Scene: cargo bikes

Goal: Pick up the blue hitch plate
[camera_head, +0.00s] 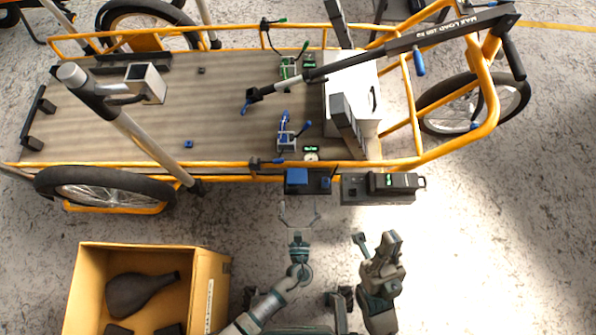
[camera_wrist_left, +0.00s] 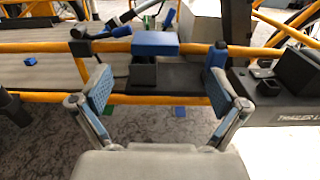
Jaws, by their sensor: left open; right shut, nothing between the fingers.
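The blue hitch plate (camera_head: 297,176) appears to be the flat blue block on a black holder at the near rail of the cargo bike. In the left wrist view the blue plate (camera_wrist_left: 155,43) lies on top of the black holder (camera_wrist_left: 143,75), ahead of the fingers. My left gripper (camera_head: 300,213) is open and empty, just in front of the plate and apart from it. Its two spread fingertips (camera_wrist_left: 158,92) frame the holder in the wrist view. My right gripper (camera_head: 376,243) is shut and empty, to the right, over the floor.
The yellow rail (camera_head: 230,174) runs along the bed. A black box with a display (camera_head: 380,190) stands right of the plate. A cardboard box (camera_head: 215,270) with dark items is at lower left. A small blue cube (camera_head: 188,144) lies on the deck. Floor at right is clear.

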